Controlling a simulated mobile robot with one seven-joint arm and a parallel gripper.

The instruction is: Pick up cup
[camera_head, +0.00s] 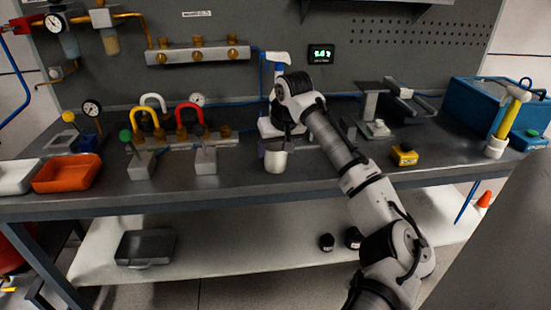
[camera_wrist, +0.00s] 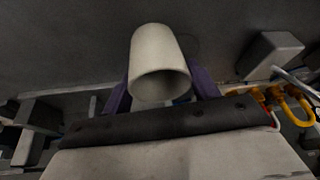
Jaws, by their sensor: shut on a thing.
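The cup (camera_wrist: 158,48) is white and plain, and in the wrist view it sits between the two purple fingers of my gripper (camera_wrist: 162,86). Its round open end faces the wrist camera. The fingers are closed on its sides and partly hidden behind it. In the head view the cup (camera_head: 276,161) shows below my gripper (camera_head: 273,145), upright over the middle of the grey workbench (camera_head: 320,176). I cannot tell whether its base touches the bench top.
Grey blocks (camera_head: 205,160) stand left of the cup, with red and yellow curved hoses (camera_head: 189,108) behind. A spray bottle (camera_head: 278,62) is behind my gripper. A yellow box (camera_head: 404,155) and a blue bin (camera_head: 487,100) are to the right. Trays (camera_head: 68,173) lie far left.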

